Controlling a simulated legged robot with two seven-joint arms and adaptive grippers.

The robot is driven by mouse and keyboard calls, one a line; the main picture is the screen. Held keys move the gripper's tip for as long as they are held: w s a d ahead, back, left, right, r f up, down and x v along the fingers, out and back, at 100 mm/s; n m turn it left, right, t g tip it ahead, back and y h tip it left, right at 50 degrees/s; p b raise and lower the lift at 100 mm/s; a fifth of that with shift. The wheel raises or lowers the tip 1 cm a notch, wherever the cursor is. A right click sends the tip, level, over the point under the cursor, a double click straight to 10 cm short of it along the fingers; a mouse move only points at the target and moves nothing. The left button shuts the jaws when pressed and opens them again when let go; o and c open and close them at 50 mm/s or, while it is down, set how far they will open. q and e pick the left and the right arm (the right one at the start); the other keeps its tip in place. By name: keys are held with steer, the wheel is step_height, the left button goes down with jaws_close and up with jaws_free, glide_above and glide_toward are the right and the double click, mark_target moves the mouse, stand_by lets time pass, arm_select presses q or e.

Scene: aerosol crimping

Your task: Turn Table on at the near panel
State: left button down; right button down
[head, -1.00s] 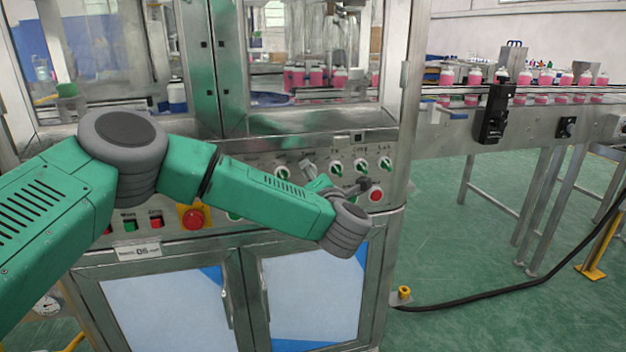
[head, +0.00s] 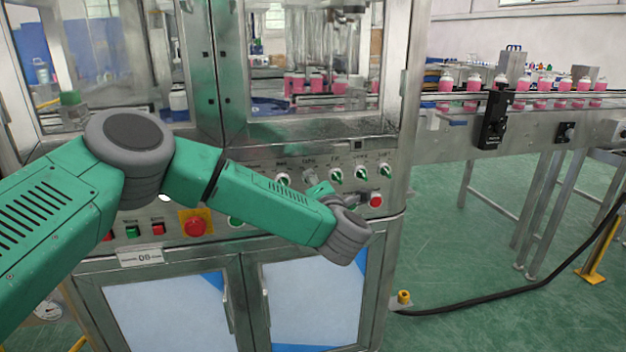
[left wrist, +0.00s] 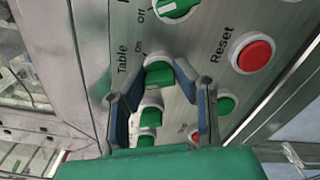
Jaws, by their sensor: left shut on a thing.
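The control panel shows close up in the left wrist view, with the word Table printed beside a green knob (left wrist: 159,74). I cannot tell exactly which way the knob points. In the head view my left gripper (head: 324,190) is at the panel's right part, mostly hidden behind my wrist. My right gripper is not in view.
A red Reset button (left wrist: 255,52) and a green button (left wrist: 226,104) sit close to the gripper. Other green knobs line the panel row. A red stop button (head: 195,222) is at the left. A conveyor (head: 440,140) with pink cans stands at the right.

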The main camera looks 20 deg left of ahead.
arm_select(q)
steer(key=shift+s+d+f+m+p, duration=0.1)
steer(key=shift+f+m+p, duration=0.05)
steer(key=shift+m+p, duration=2.15)
steer(key=shift+f+m+p, duration=0.15)
steer(key=shift+m+p, duration=1.4)
steer(key=shift+m, duration=1.35)
steer(key=shift+f, duration=0.15)
steer(key=c, duration=1.3)
jaws_free()
steer(key=shift+c, duration=0.2)
steer(key=shift+o, duration=0.3)
steer(key=shift+r, duration=0.25)
